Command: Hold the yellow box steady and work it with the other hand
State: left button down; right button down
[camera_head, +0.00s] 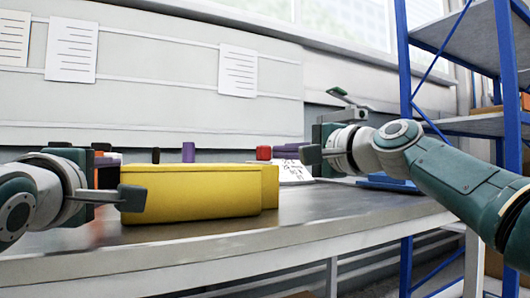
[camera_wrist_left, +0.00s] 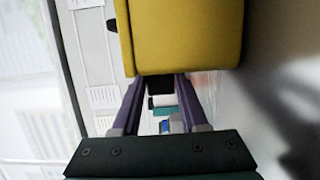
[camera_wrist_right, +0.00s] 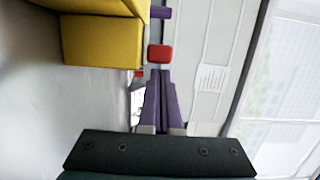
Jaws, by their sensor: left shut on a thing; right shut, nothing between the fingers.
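The yellow box (camera_head: 200,195) lies lengthwise on the table, with a lower step at its right end. A black knob (camera_head: 156,156), a purple knob (camera_head: 188,152) and a red knob (camera_head: 263,153) stand along its top. My left gripper (camera_wrist_left: 160,78) is at the box's left end, its purple fingers closed around a dark part there. My right gripper (camera_wrist_right: 163,74) is shut and empty, its tips just right of the red knob, which also shows in the right wrist view (camera_wrist_right: 160,54). I cannot tell whether they touch it.
A white card with print (camera_head: 292,172) stands behind the box's right end. A blue item (camera_head: 388,183) lies farther right on the table. Blue-framed shelves (camera_head: 404,60) stand at the right. The table front (camera_head: 330,205) is clear.

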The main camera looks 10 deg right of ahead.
pick_arm(q)
jog(key=shift+r, duration=0.1)
pick_arm(e)
jog(key=shift+s+a, duration=0.15)
jog(key=shift+a, duration=0.6)
jog(key=shift+s+a, duration=0.15)
jog(key=shift+a, duration=0.6)
jog(key=shift+d, duration=0.1)
jog(key=d, duration=0.4)
send_near(266, 152)
jog(key=d, duration=0.4)
jog(key=shift+s+d, duration=0.1)
jog(key=shift+d, duration=0.3)
